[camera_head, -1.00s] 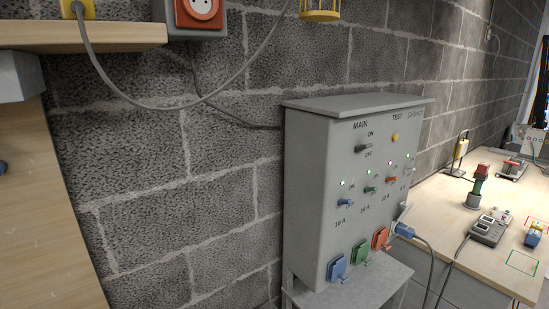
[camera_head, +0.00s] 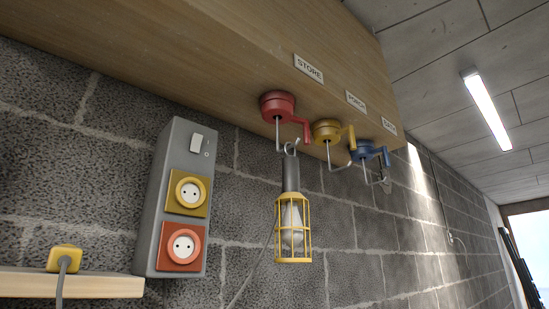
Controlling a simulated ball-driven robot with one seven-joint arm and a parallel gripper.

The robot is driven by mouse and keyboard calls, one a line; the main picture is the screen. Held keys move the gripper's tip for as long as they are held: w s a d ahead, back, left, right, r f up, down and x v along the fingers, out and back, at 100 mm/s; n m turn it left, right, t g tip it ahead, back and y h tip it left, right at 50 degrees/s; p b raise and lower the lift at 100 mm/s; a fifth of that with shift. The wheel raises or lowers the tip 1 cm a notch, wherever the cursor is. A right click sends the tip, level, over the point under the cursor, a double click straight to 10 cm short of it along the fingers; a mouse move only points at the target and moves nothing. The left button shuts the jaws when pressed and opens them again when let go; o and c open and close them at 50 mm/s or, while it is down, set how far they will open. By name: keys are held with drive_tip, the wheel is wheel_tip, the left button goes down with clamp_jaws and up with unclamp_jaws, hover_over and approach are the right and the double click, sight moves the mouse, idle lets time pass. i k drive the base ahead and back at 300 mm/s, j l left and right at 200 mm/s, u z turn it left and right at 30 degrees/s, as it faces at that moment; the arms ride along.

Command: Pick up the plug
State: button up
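A yellow plug (camera_head: 64,257) with a grey cable sits on a light wooden shelf (camera_head: 70,284) at the lower left. Its cable hangs down over the shelf's front edge. To its right, a grey socket box (camera_head: 150,215) on the block wall has a yellow socket (camera_head: 187,193) above a red socket (camera_head: 181,247). Both sockets are empty. A small white switch (camera_head: 203,141) is at the box's top. My gripper is not in view.
A yellow caged lamp (camera_head: 292,229) hangs from a hook on the red reel (camera_head: 279,105), labelled STORE. Yellow (camera_head: 328,131) and blue (camera_head: 369,150) reels, with empty hooks, are farther right under a wooden overhang (camera_head: 230,50). A ceiling light (camera_head: 487,108) is lit.

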sight(69, 252)
drive_tip(key=u, duration=0.9)
